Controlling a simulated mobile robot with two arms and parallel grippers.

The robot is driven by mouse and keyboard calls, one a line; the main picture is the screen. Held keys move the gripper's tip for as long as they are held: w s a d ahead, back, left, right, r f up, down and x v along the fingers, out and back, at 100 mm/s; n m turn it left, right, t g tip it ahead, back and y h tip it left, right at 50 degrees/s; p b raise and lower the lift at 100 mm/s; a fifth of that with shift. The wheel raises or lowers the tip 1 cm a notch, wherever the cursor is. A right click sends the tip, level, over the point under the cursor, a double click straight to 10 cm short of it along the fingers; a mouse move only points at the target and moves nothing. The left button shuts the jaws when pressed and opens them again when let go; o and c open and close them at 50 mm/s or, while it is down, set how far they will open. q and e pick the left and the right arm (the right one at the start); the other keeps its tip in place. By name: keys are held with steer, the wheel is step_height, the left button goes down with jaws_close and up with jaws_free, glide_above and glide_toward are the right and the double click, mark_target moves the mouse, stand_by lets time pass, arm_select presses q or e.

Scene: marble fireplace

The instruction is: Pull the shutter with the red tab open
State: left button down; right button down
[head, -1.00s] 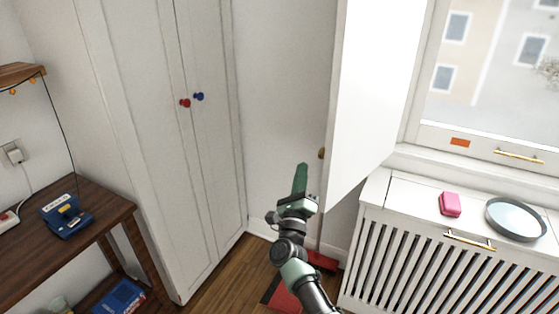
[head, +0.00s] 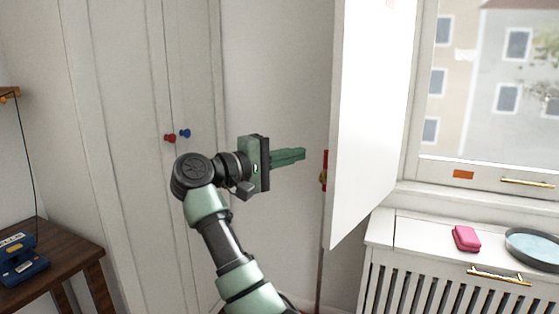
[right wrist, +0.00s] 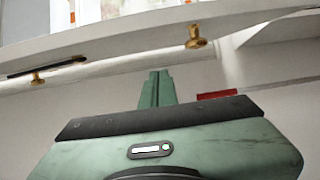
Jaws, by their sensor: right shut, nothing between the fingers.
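A white shutter (head: 370,110) stands swung out from the window in the head view. A brass knob (head: 323,180) shows at its left edge, with a small red piece (head: 325,157) just above. I cannot tell whether this red piece is the tab or something behind. My right gripper (head: 304,153) is shut and empty, its fingers pointing right, just left of that edge. In the right wrist view the shut fingers (right wrist: 157,75) point at a white panel (right wrist: 120,45) with a brass knob (right wrist: 196,38); a red strip (right wrist: 217,94) lies right of them. My left gripper is out of view.
A tall white cupboard (head: 130,220) with red and blue knobs stands left. A radiator cover (head: 440,235) at right bears a pink object (head: 466,238) and a round dish (head: 535,248). The window (head: 500,90) is behind. A wooden table (head: 60,255) is at lower left.

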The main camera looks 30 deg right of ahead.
steer(key=s+d, duration=0.3)
steer(key=d, duration=0.2)
steer(key=shift+d, duration=0.3)
